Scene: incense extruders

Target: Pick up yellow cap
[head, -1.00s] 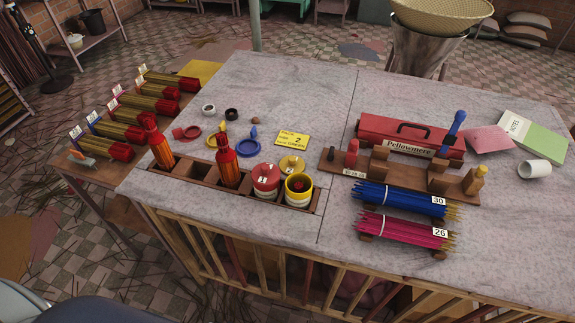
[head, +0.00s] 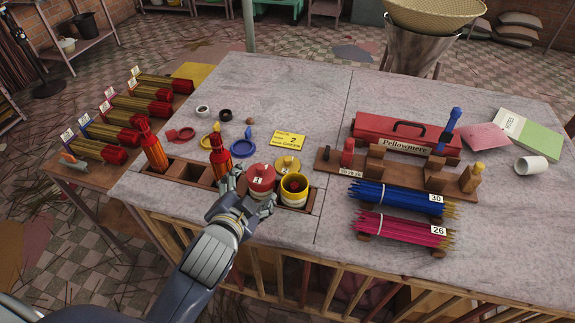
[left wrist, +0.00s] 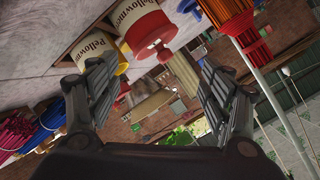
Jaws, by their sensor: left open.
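The yellow cap (head: 288,163), a round lid with a small knob, lies on the grey tabletop just behind the rack in the head view. In front of it, the open yellow canister (head: 294,190) stands in the wooden rack with something red inside. The red canister (head: 260,179) stands left of it; both canisters show in the left wrist view, the yellow (left wrist: 96,46) and the red (left wrist: 142,24). My left gripper (head: 250,192) is open and empty at the rack's front edge, by the red canister and apart from the cap. I cannot make out the cap in the left wrist view.
Two red-orange extruders (head: 220,158) (head: 152,150) stand in the rack, one close beside my left gripper. Coloured rings, a yellow card (head: 288,140) and a red toolbox (head: 406,138) lie behind and right. Incense bundles (head: 395,198) lie right of the rack.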

